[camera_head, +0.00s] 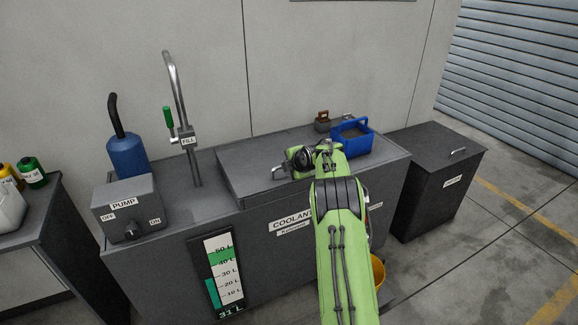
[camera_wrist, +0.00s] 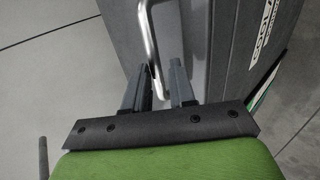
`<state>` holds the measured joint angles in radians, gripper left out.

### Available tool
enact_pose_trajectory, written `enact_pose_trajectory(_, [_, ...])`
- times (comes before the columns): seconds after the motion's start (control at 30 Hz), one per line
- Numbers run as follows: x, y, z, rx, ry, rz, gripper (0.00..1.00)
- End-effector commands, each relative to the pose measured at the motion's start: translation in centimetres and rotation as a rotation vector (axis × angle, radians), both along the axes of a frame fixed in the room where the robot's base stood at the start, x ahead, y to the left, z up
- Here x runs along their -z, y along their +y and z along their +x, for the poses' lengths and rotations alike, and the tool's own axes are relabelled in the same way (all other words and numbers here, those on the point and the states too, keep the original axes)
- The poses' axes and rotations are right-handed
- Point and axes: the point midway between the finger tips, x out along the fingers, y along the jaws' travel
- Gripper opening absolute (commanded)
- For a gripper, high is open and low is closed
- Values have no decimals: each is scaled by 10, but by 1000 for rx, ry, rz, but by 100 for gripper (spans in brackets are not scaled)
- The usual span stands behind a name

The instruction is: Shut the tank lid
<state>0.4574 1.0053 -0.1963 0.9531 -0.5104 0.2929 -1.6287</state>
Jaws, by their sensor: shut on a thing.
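The dark grey coolant tank (camera_head: 150,245) stands in front of me with its lid (camera_head: 245,163) on top. The lid looks flat or nearly flat; I cannot tell whether a small gap remains under its front edge. My gripper (camera_head: 284,172) is at the lid's front edge, shut on the metal lid handle (camera_head: 277,174). In the wrist view the bent bar of the handle (camera_wrist: 148,32) runs down between the two fingers of my gripper (camera_wrist: 158,82). My green arm hides part of the tank's front and the lid's right front.
A blue open container (camera_head: 351,140) and a small brown item (camera_head: 322,121) stand at the back right of the tank. The fill pipe (camera_head: 182,95), a blue can (camera_head: 127,155) and the pump box (camera_head: 128,208) are at left. A yellow bucket (camera_head: 378,270) is by my arm.

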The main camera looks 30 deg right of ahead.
Motion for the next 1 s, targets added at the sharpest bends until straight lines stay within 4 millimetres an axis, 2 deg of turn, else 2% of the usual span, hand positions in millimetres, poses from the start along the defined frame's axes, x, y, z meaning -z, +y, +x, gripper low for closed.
enact_pose_trajectory(0.03, [21, -1, -7, 5, 46, 14, 24])
enact_pose_trajectory(0.13, [20, -1, -7, 5, 45, 14, 39])
enact_pose_trajectory(0.43, [14, 0, -12, 5, 45, 14, 40])
enact_pose_trajectory(0.57, [-6, 1, -31, 7, 39, 13, 40])
enact_pose_trajectory(0.8, [-57, 4, -81, 6, 27, 10, 40])
enact_pose_trajectory(1.0, [-87, 7, -114, 4, 23, 7, 40])
